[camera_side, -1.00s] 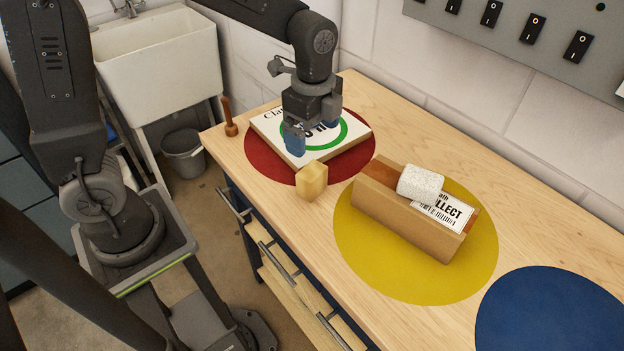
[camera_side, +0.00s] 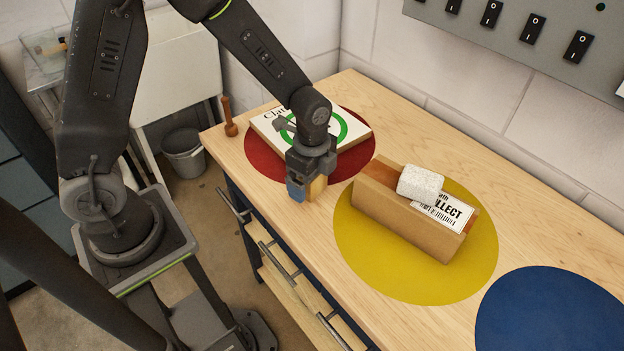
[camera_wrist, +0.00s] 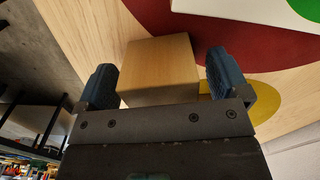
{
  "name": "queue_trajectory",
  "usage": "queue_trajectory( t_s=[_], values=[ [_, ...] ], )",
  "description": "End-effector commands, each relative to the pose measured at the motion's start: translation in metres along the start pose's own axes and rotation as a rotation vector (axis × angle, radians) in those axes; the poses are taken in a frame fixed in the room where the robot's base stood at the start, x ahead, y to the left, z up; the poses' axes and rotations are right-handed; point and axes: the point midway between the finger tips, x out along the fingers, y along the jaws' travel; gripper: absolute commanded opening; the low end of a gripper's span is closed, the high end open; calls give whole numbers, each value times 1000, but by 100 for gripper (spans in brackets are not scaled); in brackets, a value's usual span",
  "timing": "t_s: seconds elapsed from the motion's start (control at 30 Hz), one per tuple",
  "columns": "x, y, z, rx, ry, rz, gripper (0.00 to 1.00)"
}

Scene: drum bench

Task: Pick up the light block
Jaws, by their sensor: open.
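The light wooden block (camera_side: 317,188) stands on the bench near its front edge, mostly hidden behind my gripper in the side view. My gripper (camera_side: 305,190) is lowered at the block, with blue fingertips. In the wrist view the block (camera_wrist: 160,68) lies between the two open blue fingers of my gripper (camera_wrist: 162,82).
A white board (camera_side: 352,138) with a green ring lies on the red disc (camera_side: 262,167). A cardboard box (camera_side: 400,222) holding a white speckled block (camera_side: 420,183) and a label stands on the yellow disc (camera_side: 370,275). A brown peg (camera_side: 230,118) stands left. The blue disc (camera_side: 550,315) is bare.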

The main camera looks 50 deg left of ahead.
Motion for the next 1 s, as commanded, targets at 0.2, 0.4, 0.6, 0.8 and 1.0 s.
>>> queue_trajectory(
  t_s=[0.2,0.4,0.6,0.8,1.0],
  values=[
    [1,0,0,0,0,-1,94],
    [0,0,0,0,0,-1,74],
    [0,0,0,0,0,-1,55],
    [0,0,0,0,0,-1,39],
    [0,0,0,0,1,-1,39]
  ],
)
